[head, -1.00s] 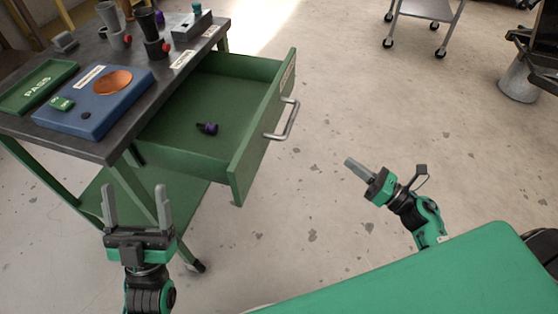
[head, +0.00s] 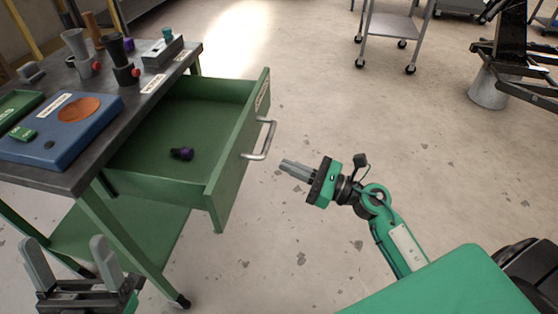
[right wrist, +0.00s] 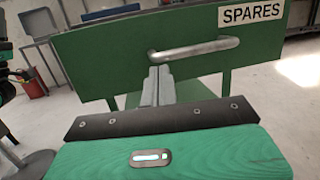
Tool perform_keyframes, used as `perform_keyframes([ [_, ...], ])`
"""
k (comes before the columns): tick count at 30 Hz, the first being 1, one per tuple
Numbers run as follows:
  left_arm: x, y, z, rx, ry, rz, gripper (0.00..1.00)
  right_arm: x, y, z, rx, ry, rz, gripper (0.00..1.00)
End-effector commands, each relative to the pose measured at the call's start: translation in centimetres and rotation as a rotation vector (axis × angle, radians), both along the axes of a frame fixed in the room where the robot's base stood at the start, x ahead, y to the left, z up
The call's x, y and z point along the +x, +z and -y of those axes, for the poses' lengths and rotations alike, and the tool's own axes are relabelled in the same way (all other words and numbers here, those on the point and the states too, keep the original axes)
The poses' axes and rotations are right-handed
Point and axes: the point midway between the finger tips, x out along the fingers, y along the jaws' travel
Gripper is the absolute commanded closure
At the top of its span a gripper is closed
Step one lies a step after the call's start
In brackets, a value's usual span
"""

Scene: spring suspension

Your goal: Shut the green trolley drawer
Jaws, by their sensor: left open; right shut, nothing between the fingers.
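The green trolley drawer (head: 150,150) is pulled well out of the green trolley, with a small purple object (head: 182,153) inside. Its front carries a silver bar handle (head: 262,138); the front panel (right wrist: 100,55) also shows in the right wrist view, with a SPARES label. My right gripper (head: 284,165) is shut and empty, pointing at the drawer front just right of the handle in the head view. In the right wrist view its fingers (right wrist: 157,75) overlap the handle's lower left; contact cannot be told. My left gripper (head: 68,252) is open and empty at the lower left, beside the trolley.
A second metal trolley (head: 390,28) stands far back.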

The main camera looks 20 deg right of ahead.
Motion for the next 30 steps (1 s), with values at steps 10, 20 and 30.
perform_keyframes([
  [10, 0.4, -0.4, 0.2, 0.007, -0.002, -0.034, 0.25, 2.2, 0.6, -2.2, 0.001, -0.001, -0.001, 1.0],
  [20, 0.4, -0.6, 0.2, 0.008, -0.003, -0.044, 0.25, 2.3, 0.6, -2.3, 0.002, 0.0, -0.002, 1.0],
  [30, 1.7, -1.5, 1.0, 0.034, -0.02, -0.155, 0.25, 3.6, 0.8, -4.1, 0.003, 0.001, -0.001, 1.0],
])
